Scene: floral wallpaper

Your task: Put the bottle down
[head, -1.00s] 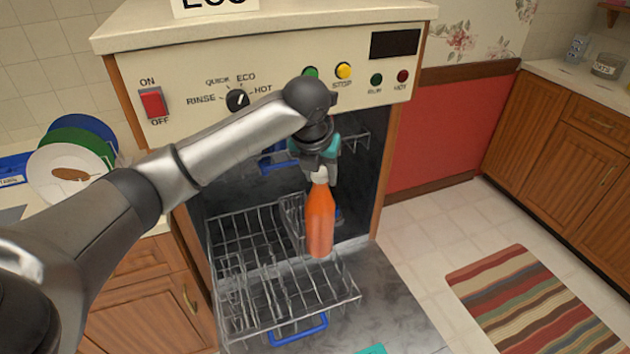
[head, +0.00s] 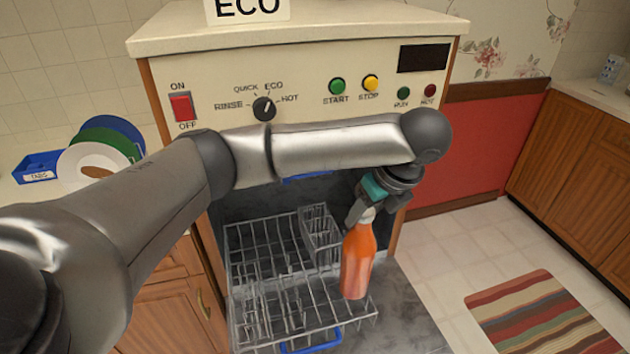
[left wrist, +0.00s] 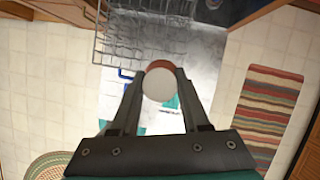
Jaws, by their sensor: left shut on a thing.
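An orange bottle (head: 357,262) with a pale cap hangs nearly upright, slightly tilted, in my left gripper (head: 365,212). The gripper is shut on its top. In the head view the bottle overlaps the right edge of the dishwasher's lower rack (head: 290,290); I cannot tell whether it touches the rack. In the left wrist view the bottle's round white cap (left wrist: 159,84) sits between the two fingertips (left wrist: 160,72), with a bit of orange behind it. My right gripper is not in view.
The dishwasher door (head: 402,325) is open and lies flat under the pulled-out rack. A striped rug (head: 535,320) lies on the tiled floor to the right. Plates (head: 108,145) and a blue tabs box (head: 38,168) stand on the left counter.

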